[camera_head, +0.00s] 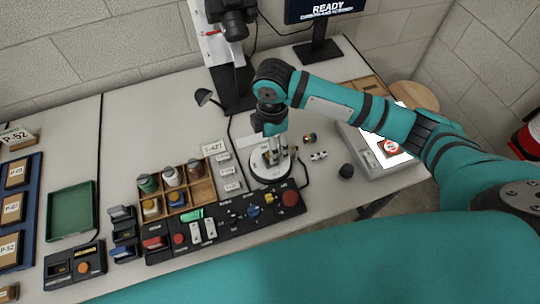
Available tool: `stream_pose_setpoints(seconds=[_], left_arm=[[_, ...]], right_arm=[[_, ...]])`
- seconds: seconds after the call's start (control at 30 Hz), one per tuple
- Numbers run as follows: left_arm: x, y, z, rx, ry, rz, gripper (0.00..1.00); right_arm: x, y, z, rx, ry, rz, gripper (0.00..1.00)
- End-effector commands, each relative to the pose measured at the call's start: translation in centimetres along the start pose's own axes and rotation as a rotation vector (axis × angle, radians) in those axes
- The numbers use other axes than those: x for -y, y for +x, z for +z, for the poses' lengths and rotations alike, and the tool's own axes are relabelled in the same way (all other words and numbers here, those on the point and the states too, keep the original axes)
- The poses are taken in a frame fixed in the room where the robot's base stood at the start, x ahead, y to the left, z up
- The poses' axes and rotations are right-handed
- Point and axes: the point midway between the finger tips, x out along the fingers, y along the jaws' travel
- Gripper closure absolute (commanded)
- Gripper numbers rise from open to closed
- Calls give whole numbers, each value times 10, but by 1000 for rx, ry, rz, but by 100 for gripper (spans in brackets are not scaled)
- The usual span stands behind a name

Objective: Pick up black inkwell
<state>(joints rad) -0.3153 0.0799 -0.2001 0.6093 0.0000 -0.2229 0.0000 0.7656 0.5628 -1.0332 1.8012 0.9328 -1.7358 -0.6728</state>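My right arm reaches in from the right, over the light box. Its gripper (276,156) points down above a round white-and-black device (262,170), to the left of and apart from the dark object. The fingers are small in the picture, and I cannot tell whether they are open or shut. My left gripper is not in view.
A wooden compartment rack (208,190) with several jars stands left of the round device, behind a black control panel (240,222). Small items (309,138) lie right of the gripper.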

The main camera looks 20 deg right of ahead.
Motion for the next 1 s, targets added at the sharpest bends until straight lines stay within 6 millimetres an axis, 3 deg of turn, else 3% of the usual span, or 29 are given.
stream_pose_setpoints(seconds=[0.1, 0.2, 0.53, 0.83, 1.0], left_arm=[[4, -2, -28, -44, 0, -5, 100], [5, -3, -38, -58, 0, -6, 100], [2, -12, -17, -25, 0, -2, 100], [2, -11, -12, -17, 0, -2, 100], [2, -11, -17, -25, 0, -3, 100]], right_arm=[[0, 10, 0, -1, 1, 0, 35], [0, 15, 0, 0, 1, 0, 35], [-2, 59, 1, 1, 0, 0, 35], [-3, 65, 1, 0, 0, 2, 35], [-3, 64, 0, 0, 0, 2, 57]])
